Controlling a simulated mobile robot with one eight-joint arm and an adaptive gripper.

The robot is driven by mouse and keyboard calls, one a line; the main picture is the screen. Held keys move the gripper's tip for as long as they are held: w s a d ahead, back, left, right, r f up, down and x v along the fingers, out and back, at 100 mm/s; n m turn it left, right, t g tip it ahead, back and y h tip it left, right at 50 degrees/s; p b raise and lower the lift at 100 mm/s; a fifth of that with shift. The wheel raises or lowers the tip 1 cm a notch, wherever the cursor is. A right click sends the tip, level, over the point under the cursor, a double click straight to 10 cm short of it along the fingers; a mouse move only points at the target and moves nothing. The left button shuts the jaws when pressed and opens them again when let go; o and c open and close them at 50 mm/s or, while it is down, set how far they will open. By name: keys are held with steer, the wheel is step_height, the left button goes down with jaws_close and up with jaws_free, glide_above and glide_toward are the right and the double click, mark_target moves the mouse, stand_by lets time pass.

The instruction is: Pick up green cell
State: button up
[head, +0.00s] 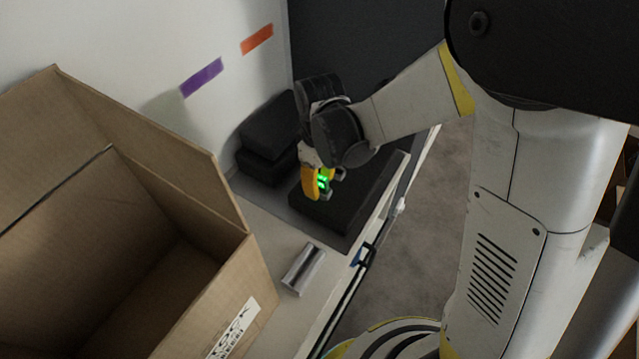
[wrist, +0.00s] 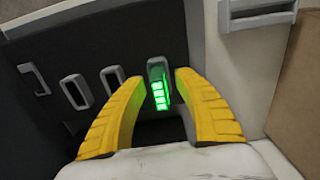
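The green cell (wrist: 158,92) is a small dark grey block with glowing green bars. In the wrist view it sits at the dark case, between the fingertips of my gripper (wrist: 160,78). The two yellow fingers are apart, with a visible gap on each side of the cell. In the head view my gripper (head: 325,184) is low over the dark case, and the green glow of the cell (head: 322,181) shows between the fingers. The lower part of the cell is hard to make out.
The black case (head: 330,212) lies on the white counter, with grey handle-like loops (wrist: 75,92) beside the cell. A grey metallic block (head: 303,268) lies nearer. An open cardboard carton (head: 250,290) stands at left. A black box (head: 268,130) is near the wall.

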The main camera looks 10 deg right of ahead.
mark_target(319, 177)
jaws_close()
steer(key=shift+r, duration=0.25)
step_height(319, 177, up, 4)
steer(key=shift+f+p, duration=0.1)
steer(key=shift+p, duration=0.75)
steer(key=s+d+r+p, duration=0.2)
steer(key=s+d+r, duration=0.4)
steer(key=d, duration=0.3)
steer(key=shift+s+d+r+p, duration=0.2)
steer(key=shift+s+r+p, duration=0.2)
steer(key=shift+s, duration=0.1)
